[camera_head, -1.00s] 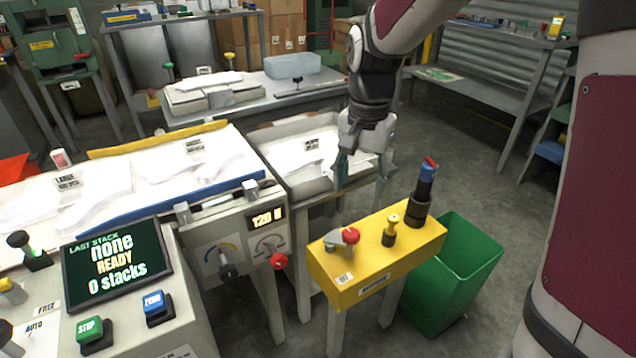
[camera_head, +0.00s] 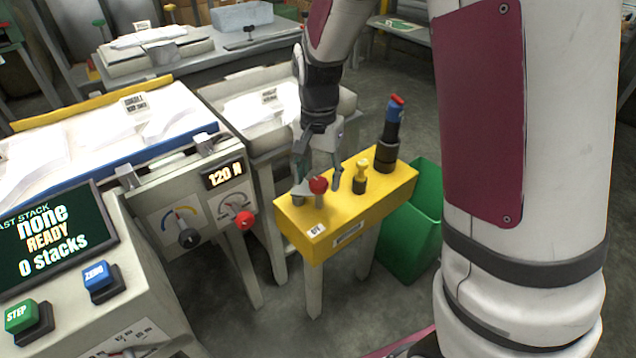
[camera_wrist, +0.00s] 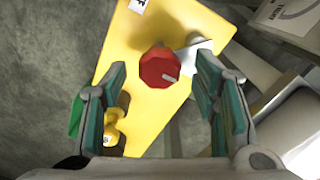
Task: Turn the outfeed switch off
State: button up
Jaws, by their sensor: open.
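A yellow box (camera_head: 345,221) on legs carries a red knob (camera_head: 318,185) at its left end, with a grey metal piece (camera_head: 300,190) beside it. In the wrist view the red knob (camera_wrist: 160,68) is faceted, with a pale mark near its edge. My gripper (camera_head: 317,172) points down above the box and is open. In the wrist view its two fingers stand on either side of the knob, apart from it in the picture. Another red knob (camera_head: 244,220) sits on the machine front below the 120 display. I cannot read which one is labelled outfeed.
A yellow knob (camera_head: 361,177) and a tall dark post with a blue and red top (camera_head: 391,130) stand on the same box. A green bin (camera_head: 410,235) is behind it to the right. A grey tray table (camera_head: 345,103) lies beyond the gripper.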

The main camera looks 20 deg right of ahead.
jog(key=shift+f, duration=0.6)
jog(key=c, duration=1.2)
jog(key=shift+o, duration=0.2)
